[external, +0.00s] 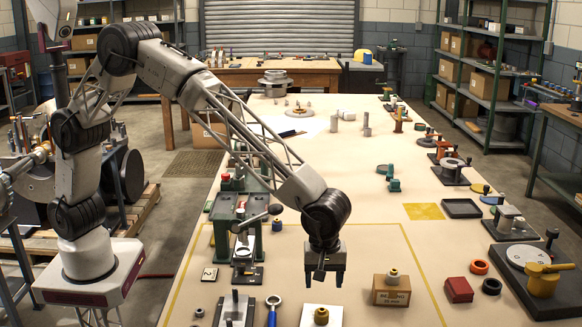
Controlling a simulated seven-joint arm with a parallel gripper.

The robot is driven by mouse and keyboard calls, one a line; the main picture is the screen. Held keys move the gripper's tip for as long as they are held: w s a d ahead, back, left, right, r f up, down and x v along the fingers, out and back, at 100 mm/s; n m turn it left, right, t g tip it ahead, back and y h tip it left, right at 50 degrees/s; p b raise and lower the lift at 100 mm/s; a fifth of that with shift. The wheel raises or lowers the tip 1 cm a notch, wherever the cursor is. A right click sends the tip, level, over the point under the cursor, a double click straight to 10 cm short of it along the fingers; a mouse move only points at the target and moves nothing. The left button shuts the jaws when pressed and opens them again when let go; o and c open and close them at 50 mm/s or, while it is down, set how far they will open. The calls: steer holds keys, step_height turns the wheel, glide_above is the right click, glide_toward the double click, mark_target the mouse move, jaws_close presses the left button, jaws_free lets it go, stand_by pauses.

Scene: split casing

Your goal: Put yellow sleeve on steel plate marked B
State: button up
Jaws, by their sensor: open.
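My gripper (325,281) hangs over the near middle of the table, fingers pointing down, open and empty. A small yellow-brass, ring-like piece (321,315) sits on a pale plate (309,318) at the front edge of the picture, below my gripper. I cannot tell which of these is the yellow sleeve. No letter B is legible, so I cannot tell which plate is the steel plate marked B.
A green press-like fixture (238,226) stands left of my gripper. A blue-handled tool (272,312) lies at the front. A red block (458,290), a red ring (479,267) and a dark plate with a yellow fixture (543,281) are at right. The table's middle is mostly clear.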

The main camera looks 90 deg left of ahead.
steer(key=shift+r, duration=1.25)
steer(key=s+a+r+m+t, duration=0.1)
steer(key=s+a+r+m, duration=0.3)
steer(key=s+a+r, duration=0.6)
steer(key=s+a+r+m, duration=0.5)
steer(key=s+a+r, duration=0.2)
steer(key=s+a, duration=0.5)
steer(key=s+a+m, duration=0.4)
steer(key=s+a, duration=0.3)
steer(key=s, duration=0.7)
steer(key=s+a+f+m+t, duration=0.1)
steer(key=s+a+m, duration=0.4)
steer(key=s, duration=1)
steer(key=shift+s+a+t, duration=0.25)
steer(key=shift+a+t, duration=0.05)
steer(key=shift+a, duration=0.7)
